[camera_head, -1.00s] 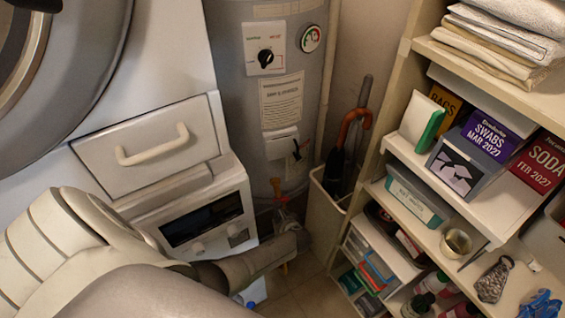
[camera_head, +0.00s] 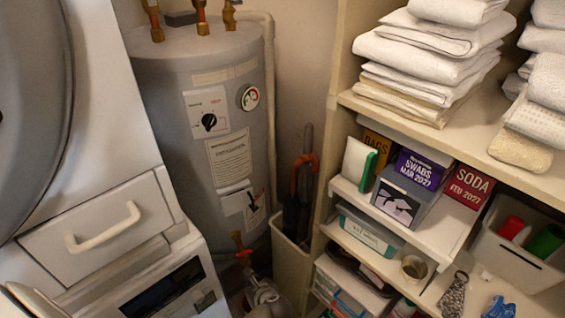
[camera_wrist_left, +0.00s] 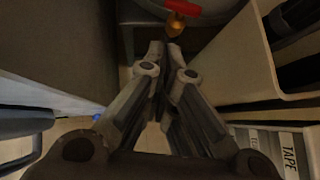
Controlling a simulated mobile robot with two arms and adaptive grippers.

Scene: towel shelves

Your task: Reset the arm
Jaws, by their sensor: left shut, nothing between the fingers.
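My left gripper (camera_head: 260,283) shows at the bottom of the head view, low in front of the grey water heater (camera_head: 205,130). In the left wrist view its fingers (camera_wrist_left: 163,48) are together at the tips with nothing between them. The fingertips point at a red-handled brass valve (camera_wrist_left: 180,12), which also shows in the head view (camera_head: 243,255). I cannot tell whether they touch it. A pale part of my left arm shows at the bottom left corner of the head view. My right gripper is not in view.
A white washer drawer (camera_head: 100,225) stands at left. A bin (camera_head: 290,260) with umbrellas stands close right of the gripper. Shelves at right hold stacked white towels (camera_head: 430,50), a SWABS box (camera_head: 415,180), a SODA box (camera_head: 470,185) and a grey bin (camera_head: 520,262).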

